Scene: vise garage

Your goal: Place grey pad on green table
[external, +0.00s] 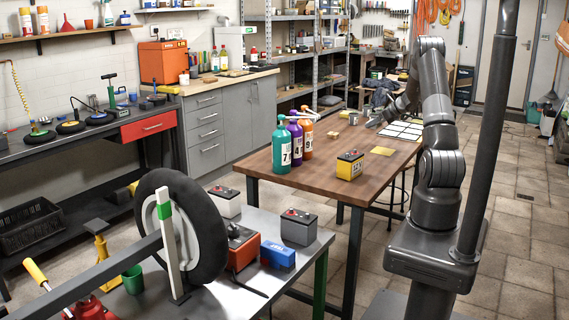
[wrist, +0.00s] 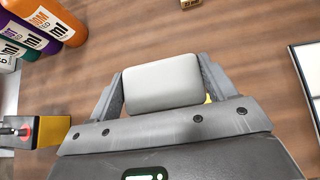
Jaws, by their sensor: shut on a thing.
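The grey pad (wrist: 162,84) is held between the two fingers of my gripper (wrist: 161,88) in the wrist view, above the brown wooden table (wrist: 225,50). In the external view my gripper (external: 376,119) is over the far part of that wooden table (external: 290,165); the pad is too small to make out clearly there. A grey-topped table (external: 316,243) with a green leg stands in the front, well away from my gripper. It is the only table with green that I see.
The green-legged table carries a wheel (external: 207,240), batteries (external: 299,226) and a blue box (external: 277,254). The wooden table holds several bottles (external: 284,145), a yellow battery (external: 350,165), a yellow pad (external: 382,151) and a white-panelled tray (external: 402,131).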

